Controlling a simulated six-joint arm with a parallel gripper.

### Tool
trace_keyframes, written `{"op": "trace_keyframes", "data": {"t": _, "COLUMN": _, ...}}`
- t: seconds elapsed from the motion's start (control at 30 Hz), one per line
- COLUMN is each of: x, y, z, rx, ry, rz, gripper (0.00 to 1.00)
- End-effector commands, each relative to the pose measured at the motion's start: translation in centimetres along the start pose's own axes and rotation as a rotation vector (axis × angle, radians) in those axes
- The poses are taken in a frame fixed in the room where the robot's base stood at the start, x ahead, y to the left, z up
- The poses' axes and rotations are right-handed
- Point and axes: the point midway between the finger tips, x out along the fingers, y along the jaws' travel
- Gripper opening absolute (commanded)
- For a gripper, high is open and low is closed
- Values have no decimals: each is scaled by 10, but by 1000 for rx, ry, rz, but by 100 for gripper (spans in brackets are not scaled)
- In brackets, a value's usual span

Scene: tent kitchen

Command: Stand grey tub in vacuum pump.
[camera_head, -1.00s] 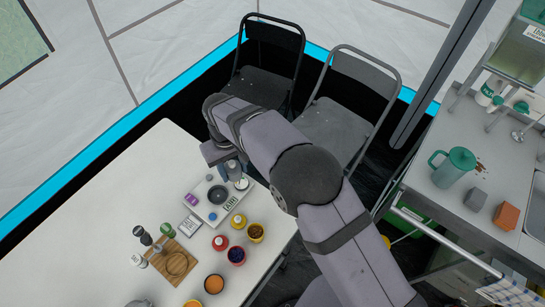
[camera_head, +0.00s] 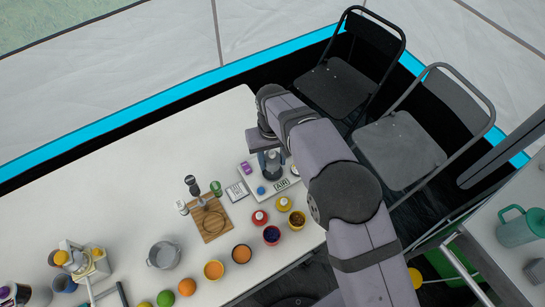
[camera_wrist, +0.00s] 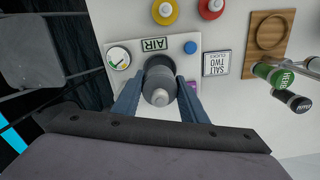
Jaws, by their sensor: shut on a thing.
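The vacuum pump is a white board (camera_wrist: 180,45) with an AIR label, a dial, a blue button and a dark round recess; its board (camera_head: 254,181) also shows near the table's far right edge in the head view. My gripper (camera_wrist: 160,98) is shut on the grey tub (camera_wrist: 160,83), a grey cylinder with a paler knob-like end towards the wrist camera. The tub (camera_head: 272,163) is held over the pump's recess in the head view. The tub hides most of the recess; I cannot tell whether its far end touches it.
A label card (camera_head: 237,191), a wooden board (camera_head: 211,228) with small jars, and red and yellow pots (camera_head: 260,217) stand close to the pump. A grey pot (camera_head: 164,255) and several colourful bowls are nearer the front. The table's back left is clear.

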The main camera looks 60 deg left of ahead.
Motion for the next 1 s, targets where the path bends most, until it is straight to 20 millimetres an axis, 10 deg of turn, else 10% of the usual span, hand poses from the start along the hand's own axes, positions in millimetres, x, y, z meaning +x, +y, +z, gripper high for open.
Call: {"op": "trace_keyframes", "data": {"t": 1.0, "x": 38, "y": 0, "z": 0, "rx": 0, "ry": 2, "rz": 0, "gripper": 26}}
